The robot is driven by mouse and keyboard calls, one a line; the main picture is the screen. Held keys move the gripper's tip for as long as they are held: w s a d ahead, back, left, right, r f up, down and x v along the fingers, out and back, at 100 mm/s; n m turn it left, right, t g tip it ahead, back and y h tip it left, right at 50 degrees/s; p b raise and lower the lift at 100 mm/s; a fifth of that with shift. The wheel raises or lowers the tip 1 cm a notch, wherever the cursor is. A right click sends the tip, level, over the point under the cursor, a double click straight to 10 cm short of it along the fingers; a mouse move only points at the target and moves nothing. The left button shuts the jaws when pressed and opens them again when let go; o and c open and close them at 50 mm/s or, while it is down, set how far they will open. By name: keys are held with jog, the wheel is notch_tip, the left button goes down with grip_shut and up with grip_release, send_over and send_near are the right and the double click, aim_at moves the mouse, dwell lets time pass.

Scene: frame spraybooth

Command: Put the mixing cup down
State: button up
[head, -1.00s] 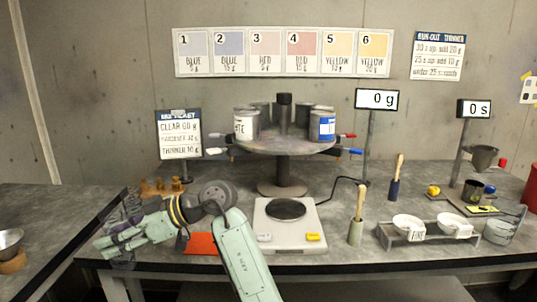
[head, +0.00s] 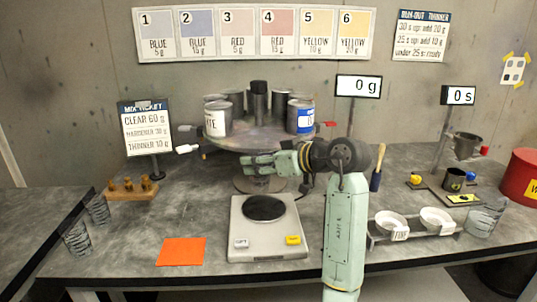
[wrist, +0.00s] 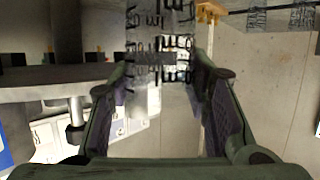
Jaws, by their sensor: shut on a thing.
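The mixing cup (wrist: 158,45) is clear with black graduation marks. It shows between the two fingers of my gripper (wrist: 160,95) in the wrist view, and the gripper is shut on it. In the head view my gripper (head: 247,166) points left, raised above the bench in front of the round can stand. The held cup is hard to make out there. Below the gripper stands the white scale (head: 268,240) with a round dark plate (head: 264,208), which is empty. An orange mat (head: 181,252) lies bare to the left of the scale.
Two clear marked cups (head: 98,209) stand at the left bench edge, near a wooden block with brass pieces (head: 133,189). The round stand (head: 240,143) holds several cans. A rack with white bowls (head: 399,234) is at right. Displays read 0 g (head: 358,87) and 0 s (head: 459,96).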

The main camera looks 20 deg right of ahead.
aim_at(264, 187)
jog(key=shift+s+d, duration=0.1)
jog(key=shift+d, duration=0.45)
jog(key=shift+f, duration=3.3)
jog(key=shift+f, duration=0.6)
jog(key=o, duration=1)
jog(key=shift+c, duration=0.2)
jog(key=v, duration=1.2)
jog(key=shift+a, duration=0.15)
